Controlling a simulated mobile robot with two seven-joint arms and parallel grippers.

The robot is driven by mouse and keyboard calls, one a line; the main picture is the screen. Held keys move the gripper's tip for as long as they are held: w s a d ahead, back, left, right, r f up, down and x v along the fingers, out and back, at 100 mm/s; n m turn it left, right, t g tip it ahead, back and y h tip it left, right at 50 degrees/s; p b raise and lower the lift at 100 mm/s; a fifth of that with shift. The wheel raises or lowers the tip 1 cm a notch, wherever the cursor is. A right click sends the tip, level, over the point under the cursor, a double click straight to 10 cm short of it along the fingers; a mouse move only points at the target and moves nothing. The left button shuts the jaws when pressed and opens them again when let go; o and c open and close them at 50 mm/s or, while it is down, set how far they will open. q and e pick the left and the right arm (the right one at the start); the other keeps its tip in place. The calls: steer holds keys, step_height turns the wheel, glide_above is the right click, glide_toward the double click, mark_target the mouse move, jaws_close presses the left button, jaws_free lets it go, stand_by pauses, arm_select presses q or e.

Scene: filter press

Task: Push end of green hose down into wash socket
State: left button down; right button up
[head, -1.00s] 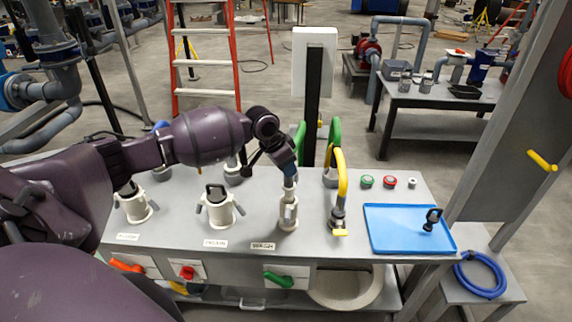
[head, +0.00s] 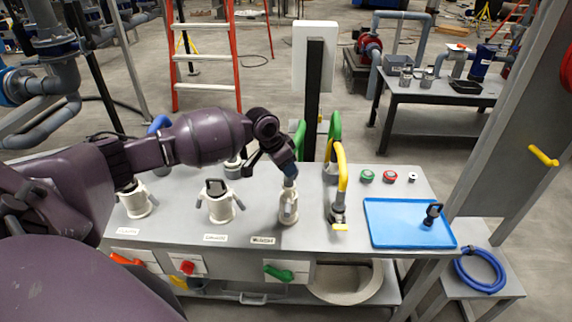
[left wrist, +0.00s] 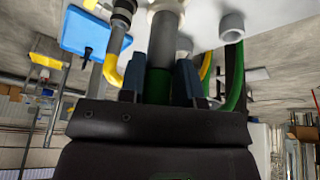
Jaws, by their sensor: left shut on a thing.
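The white wash socket (head: 288,211) stands upright on the grey bench behind its label. My left gripper (head: 290,179) is directly above it, pointing down. In the left wrist view, its blue fingers (left wrist: 160,82) are shut on the green hose (left wrist: 158,88), just behind its grey end (left wrist: 161,45). That grey end lines up with the white collar of the socket (left wrist: 166,7) and meets its mouth; how deep it sits I cannot tell. The green hose (head: 334,130) also arches up behind the bench. My right gripper is not in view.
A yellow hose (head: 341,165) stands close to the right of the wash socket. Other white sockets (head: 219,205) stand to the left. A blue tray (head: 385,232) with a black-handled part (head: 432,214) lies at the right. A green-handled valve (head: 279,273) is on the bench front.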

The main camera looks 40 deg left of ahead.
arm_select(q)
steer(key=shift+f, duration=1.25)
